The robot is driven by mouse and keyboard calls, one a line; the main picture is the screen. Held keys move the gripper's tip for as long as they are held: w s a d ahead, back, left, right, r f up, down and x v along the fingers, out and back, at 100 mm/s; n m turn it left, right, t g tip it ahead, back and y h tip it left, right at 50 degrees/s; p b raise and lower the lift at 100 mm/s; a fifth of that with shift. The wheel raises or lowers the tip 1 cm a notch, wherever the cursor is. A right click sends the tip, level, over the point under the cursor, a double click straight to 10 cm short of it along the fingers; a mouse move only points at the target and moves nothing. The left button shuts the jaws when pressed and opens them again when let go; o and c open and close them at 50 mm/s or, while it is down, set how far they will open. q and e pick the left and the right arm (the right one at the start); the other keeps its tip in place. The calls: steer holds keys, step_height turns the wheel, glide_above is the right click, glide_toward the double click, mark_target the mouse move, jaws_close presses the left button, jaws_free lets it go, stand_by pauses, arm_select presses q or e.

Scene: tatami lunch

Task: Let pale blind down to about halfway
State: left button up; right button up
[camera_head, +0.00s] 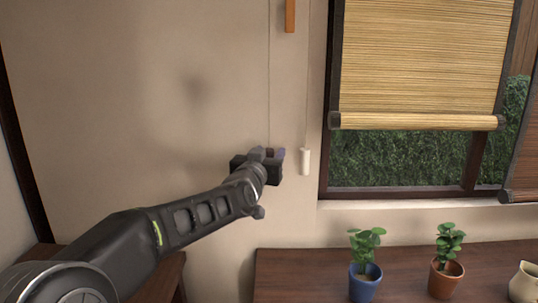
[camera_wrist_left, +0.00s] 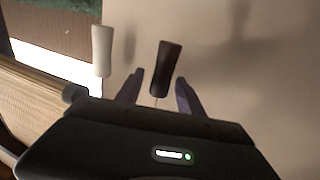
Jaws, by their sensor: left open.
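The pale straw-coloured blind (camera_head: 425,60) hangs over the upper part of the window in the head view, its bottom bar (camera_head: 418,122) above a strip of bare glass. A white cord pull (camera_head: 306,163) hangs just left of the window frame; it also shows in the left wrist view (camera_wrist_left: 102,50). A dark pull (camera_wrist_left: 166,62) hangs on a second cord (camera_head: 269,80) farther left. My left gripper (camera_head: 271,154) is open, its fingers on either side of the dark pull in the wrist view; contact cannot be told. My right gripper is not in view.
A dark wooden counter (camera_head: 310,285) below the window holds a blue pot (camera_head: 364,283), a terracotta pot (camera_head: 445,280) and a cream jug (camera_head: 525,283). An orange-brown wooden piece (camera_head: 290,15) hangs near the top. Another blind's edge (camera_head: 522,195) shows at right.

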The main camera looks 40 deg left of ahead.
arm_select(q)
steer(key=v, duration=0.8)
steer(key=shift+b, duration=0.4)
